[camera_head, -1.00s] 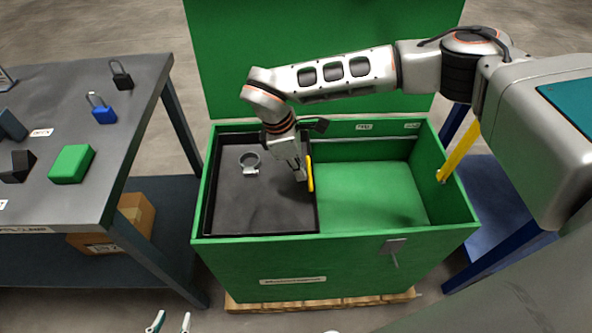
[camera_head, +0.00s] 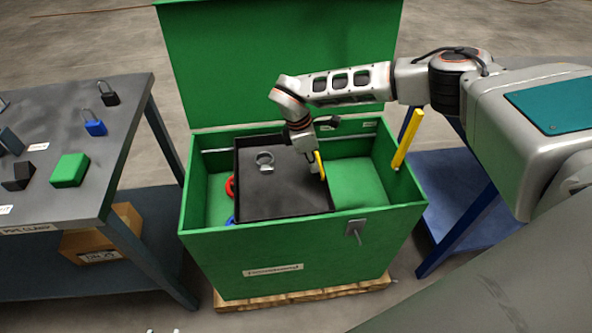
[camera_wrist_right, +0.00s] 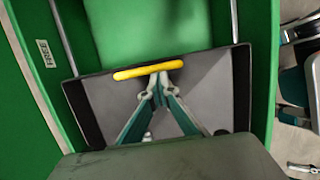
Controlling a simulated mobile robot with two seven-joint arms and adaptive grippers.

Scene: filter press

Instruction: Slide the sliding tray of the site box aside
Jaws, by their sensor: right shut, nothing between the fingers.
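The green site box (camera_head: 290,245) stands open with its lid up at the back. Its dark sliding tray (camera_head: 280,203) sits across the middle of the box and holds a grey ring clamp (camera_head: 265,161). A yellow handle (camera_head: 320,166) is on the tray's right wall; it also shows in the right wrist view (camera_wrist_right: 148,70). My right gripper (camera_head: 316,182) is inside the tray at that wall. Its fingers are together beside the handle, with nothing between them, in the right wrist view (camera_wrist_right: 158,82). My left gripper is not recognisable in the head view.
Left of the tray, the box floor shows a red item (camera_head: 230,186) and part of a blue item (camera_head: 231,219). The right part of the box (camera_head: 355,180) is empty. A grey table (camera_head: 110,155) with padlocks and a green block (camera_head: 70,170) stands at the left.

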